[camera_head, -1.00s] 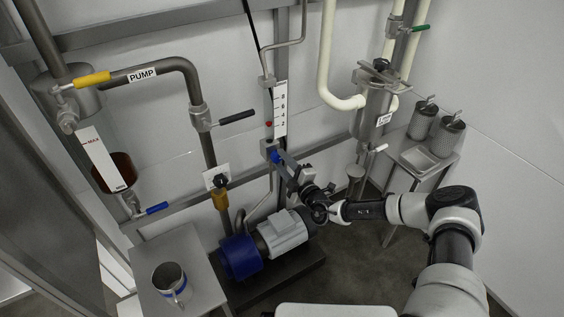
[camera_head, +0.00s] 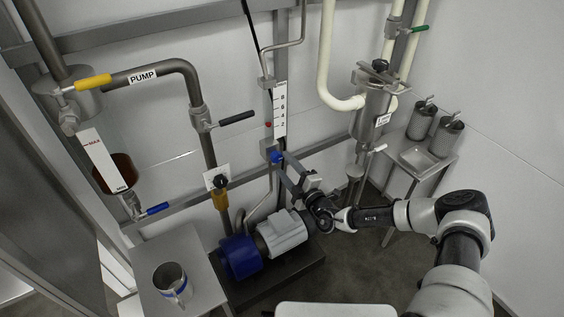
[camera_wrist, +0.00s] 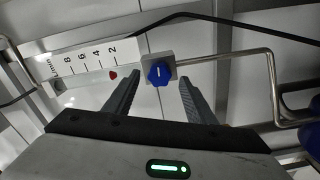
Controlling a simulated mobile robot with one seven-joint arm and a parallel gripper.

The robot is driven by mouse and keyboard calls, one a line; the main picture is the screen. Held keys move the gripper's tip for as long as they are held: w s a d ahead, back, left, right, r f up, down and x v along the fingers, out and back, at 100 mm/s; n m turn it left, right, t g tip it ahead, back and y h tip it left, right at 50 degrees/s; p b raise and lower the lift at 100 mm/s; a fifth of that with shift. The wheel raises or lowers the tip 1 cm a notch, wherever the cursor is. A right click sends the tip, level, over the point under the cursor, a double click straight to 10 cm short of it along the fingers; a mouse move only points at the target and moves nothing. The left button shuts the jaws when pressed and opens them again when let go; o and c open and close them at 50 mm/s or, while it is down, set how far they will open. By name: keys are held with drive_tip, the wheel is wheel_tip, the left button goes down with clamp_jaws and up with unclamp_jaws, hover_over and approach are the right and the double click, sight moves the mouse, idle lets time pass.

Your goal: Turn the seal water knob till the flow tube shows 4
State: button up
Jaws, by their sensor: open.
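The blue seal water knob (camera_head: 276,157) sits on a grey block at the foot of the flow tube; it also shows in the wrist view (camera_wrist: 159,73) with a white line on its face. The flow tube (camera_head: 281,110) has a white scale marked 2, 4, 6, 8, and it shows tilted in the wrist view (camera_wrist: 92,62). The red float (camera_head: 268,125) lies at about the 2 mark, or slightly below it. My gripper (camera_wrist: 160,84) is open and empty, with its fingers on either side of the knob and apart from it in the wrist view.
A blue and grey pump (camera_head: 262,245) stands below on the floor. A black-handled valve (camera_head: 236,118) is to the left of the tube. A bent metal pipe (camera_wrist: 270,85) runs beside the knob. A steel side table (camera_head: 424,160) with canisters stands at right.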

drive_tip(key=p+v, duration=0.2)
drive_tip(key=v, duration=1.2)
drive_tip(key=shift+s+d, duration=0.2)
drive_tip(key=shift+s, duration=0.05)
